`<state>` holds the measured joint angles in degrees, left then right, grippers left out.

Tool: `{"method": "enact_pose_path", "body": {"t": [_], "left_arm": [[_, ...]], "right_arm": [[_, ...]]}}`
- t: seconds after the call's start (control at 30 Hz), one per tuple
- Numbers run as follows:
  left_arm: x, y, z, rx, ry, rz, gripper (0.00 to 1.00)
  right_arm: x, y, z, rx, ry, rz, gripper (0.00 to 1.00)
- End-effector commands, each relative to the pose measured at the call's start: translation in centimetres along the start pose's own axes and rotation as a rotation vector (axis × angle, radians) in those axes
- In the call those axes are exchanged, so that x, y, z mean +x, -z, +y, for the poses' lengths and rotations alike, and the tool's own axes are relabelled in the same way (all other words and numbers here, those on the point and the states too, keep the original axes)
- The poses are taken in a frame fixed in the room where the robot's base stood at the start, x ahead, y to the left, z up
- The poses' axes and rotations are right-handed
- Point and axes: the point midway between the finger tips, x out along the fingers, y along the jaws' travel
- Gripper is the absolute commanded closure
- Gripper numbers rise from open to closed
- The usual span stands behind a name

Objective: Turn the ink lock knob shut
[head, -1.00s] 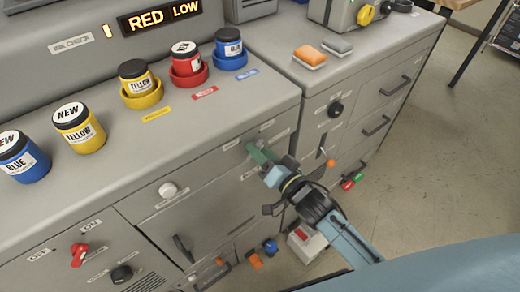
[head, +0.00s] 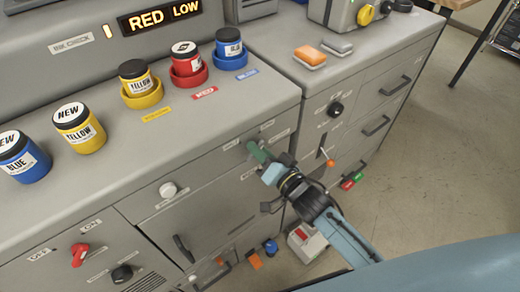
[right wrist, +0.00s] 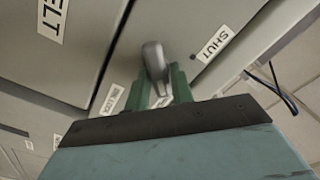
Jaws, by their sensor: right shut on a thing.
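The ink lock knob (right wrist: 154,60) is a grey lever-shaped handle on the front panel of the grey cabinet. In the right wrist view it stands between the two green fingers of my right gripper (right wrist: 158,88), which is shut on it. In the head view the green fingertips of my right gripper (head: 258,152) meet the panel below the red ink pot and mostly hide the knob. My left gripper is not in view.
Yellow, red and blue ink pots (head: 187,62) stand in coloured cups on the cabinet top; NEW jars (head: 79,128) stand nearer.

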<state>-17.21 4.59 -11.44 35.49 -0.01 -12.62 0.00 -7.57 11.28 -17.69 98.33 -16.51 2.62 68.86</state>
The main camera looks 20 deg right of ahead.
Motion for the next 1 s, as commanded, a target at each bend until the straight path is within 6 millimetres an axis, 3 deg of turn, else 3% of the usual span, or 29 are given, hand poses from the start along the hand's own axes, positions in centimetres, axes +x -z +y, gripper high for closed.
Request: {"method": "enact_pose_path", "body": {"t": [0.37, 1.0], "left_arm": [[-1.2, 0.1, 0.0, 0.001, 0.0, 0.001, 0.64], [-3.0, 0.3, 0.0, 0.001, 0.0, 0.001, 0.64]], "right_arm": [[0.0, 0.1, -0.3, -0.209, -0.001, 0.001, 0.99], [0.0, -0.1, -0.6, -0.814, -0.001, 0.001, 0.99]]}}
